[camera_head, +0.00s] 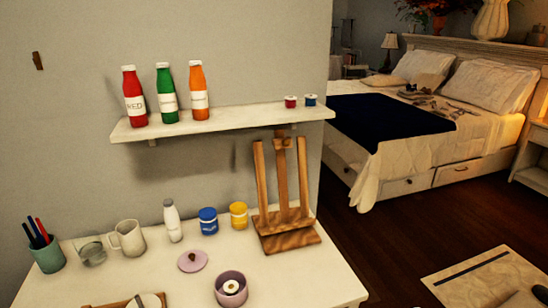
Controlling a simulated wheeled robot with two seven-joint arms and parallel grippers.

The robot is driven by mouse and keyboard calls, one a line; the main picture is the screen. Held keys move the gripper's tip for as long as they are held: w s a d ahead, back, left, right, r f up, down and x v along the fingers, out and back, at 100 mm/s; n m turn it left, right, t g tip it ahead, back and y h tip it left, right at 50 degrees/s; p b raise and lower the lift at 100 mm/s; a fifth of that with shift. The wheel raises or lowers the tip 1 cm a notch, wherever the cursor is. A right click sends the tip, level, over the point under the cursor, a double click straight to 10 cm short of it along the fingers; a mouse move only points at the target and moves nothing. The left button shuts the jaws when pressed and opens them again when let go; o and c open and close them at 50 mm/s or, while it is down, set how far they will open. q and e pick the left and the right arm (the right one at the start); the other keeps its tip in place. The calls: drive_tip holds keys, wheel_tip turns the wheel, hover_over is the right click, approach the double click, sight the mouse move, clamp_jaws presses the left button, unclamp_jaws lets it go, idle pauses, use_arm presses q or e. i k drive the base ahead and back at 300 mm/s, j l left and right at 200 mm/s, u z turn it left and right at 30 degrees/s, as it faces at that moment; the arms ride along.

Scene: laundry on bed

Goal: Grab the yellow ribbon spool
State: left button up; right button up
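I cannot make out a clearly yellow ribbon spool in the head view. A small red spool-like item (291,102) and a small blue one (310,100) stand on the right end of the wall shelf. A pale round item with a dark centre (231,287), perhaps a spool, lies inside a purple pot (219,299) at the front of the white table. A yellow jar (239,216) stands on the table beside a blue jar (208,221). Neither of my grippers is in view.
The wall shelf (225,125) also holds red, green and orange bottles. The white table (290,275) carries a wooden easel (284,205), a white bottle (172,221), a mug (128,238), a pen cup (47,255) and a purple lid (193,261). Dark floor (390,250) is open between table and bed (430,150).

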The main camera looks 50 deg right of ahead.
sight(231, 288)
drive_tip(key=z, duration=0.5)
drive_tip(key=i+l+z, duration=0.1)
drive_tip(key=z, duration=0.85)
drive_tip(key=i+l, duration=0.05)
